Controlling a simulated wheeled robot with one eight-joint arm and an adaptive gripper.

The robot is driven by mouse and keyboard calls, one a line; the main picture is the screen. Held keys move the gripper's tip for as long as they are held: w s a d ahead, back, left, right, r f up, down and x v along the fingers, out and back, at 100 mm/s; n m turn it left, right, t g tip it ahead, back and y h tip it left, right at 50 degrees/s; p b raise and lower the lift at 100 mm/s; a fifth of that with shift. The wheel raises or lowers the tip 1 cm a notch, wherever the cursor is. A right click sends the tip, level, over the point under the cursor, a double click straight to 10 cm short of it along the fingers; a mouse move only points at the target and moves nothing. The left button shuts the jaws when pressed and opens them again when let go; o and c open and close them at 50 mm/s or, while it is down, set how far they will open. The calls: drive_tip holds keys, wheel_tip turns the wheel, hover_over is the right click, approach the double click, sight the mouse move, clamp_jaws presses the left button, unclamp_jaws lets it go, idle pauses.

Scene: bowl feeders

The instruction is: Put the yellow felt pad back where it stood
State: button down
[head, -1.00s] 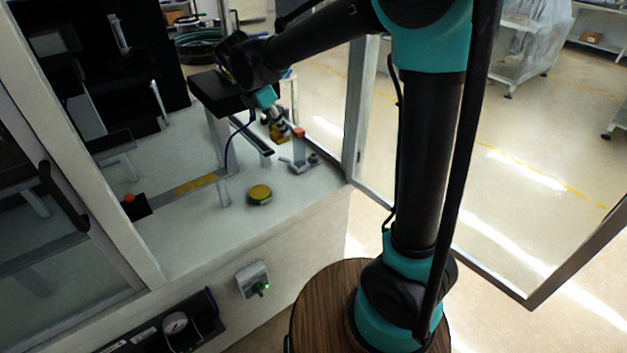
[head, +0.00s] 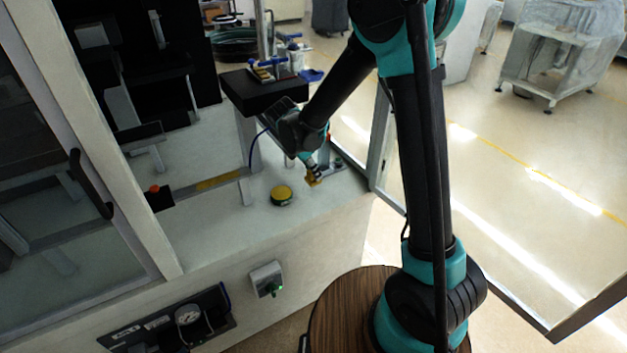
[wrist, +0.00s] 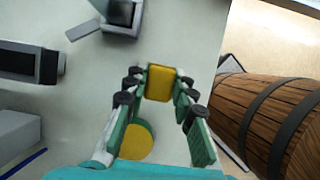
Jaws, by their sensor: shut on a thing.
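The yellow felt pad (wrist: 160,83), a small rounded block, is between the fingertips of my gripper (wrist: 158,84) in the wrist view. My gripper is shut on it. In the head view, my gripper (head: 312,174) points down and holds the pad (head: 314,181) over the pale worktop, near its front edge. The pad seems a little above the worktop; the exact gap cannot be told. A round green thing with a yellow top (head: 282,193) stands to the left of the pad. It also shows in the wrist view (wrist: 137,141), partly behind a finger.
A grey track (head: 212,183) with an orange button (head: 154,188) lies to the left. A black raised platform (head: 262,92) stands behind my gripper. A grey fixture (wrist: 121,14) is beyond the pad. The worktop's front edge and a metal door frame (head: 383,140) are close on the right.

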sight(313, 180)
drive_tip(key=shift+f, duration=1.95)
drive_tip(key=shift+f, duration=0.15)
drive_tip(key=c, duration=1.3)
unclamp_jaws()
drive_tip(key=shift+o, duration=0.2)
